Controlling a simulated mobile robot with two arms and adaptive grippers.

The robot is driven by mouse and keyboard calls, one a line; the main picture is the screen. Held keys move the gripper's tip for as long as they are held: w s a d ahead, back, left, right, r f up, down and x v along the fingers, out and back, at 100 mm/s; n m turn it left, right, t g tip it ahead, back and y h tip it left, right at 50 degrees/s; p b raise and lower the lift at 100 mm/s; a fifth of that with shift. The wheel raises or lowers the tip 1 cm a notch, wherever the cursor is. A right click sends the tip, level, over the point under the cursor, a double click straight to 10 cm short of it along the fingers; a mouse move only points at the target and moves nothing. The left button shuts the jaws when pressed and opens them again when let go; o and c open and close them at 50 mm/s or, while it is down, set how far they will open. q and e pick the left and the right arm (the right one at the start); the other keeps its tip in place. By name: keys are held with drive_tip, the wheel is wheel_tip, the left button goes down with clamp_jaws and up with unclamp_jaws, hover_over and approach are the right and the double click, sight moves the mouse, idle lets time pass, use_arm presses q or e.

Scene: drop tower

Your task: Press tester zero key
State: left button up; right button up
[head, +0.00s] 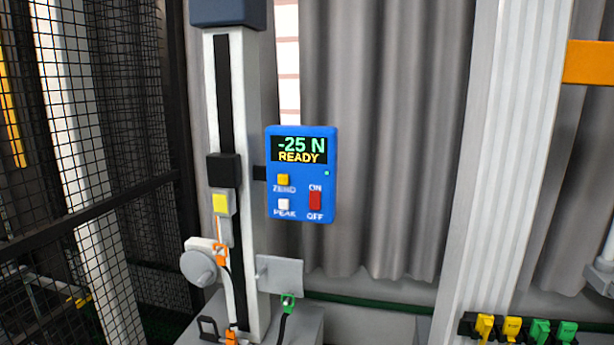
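The blue tester box (302,174) is fixed to the right side of a grey test stand column in the head view. Its display (299,150) reads "-25 N" and "READY". The yellow zero key (283,180) is on the left of the panel, above the label "ZERO". The white peak key (283,204) is below it. A red on/off switch (315,201) is at the right of the panel, and a small green light shows above it. Nothing covers the panel. Neither of my grippers is in view.
The test stand (250,245) carries a black slider, a yellow block and orange clips on a strap. A black mesh fence (100,130) stands at the left. A white column (505,150) stands at the right, with yellow and green clips (512,328) low beside it. The space around the tester looks clear.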

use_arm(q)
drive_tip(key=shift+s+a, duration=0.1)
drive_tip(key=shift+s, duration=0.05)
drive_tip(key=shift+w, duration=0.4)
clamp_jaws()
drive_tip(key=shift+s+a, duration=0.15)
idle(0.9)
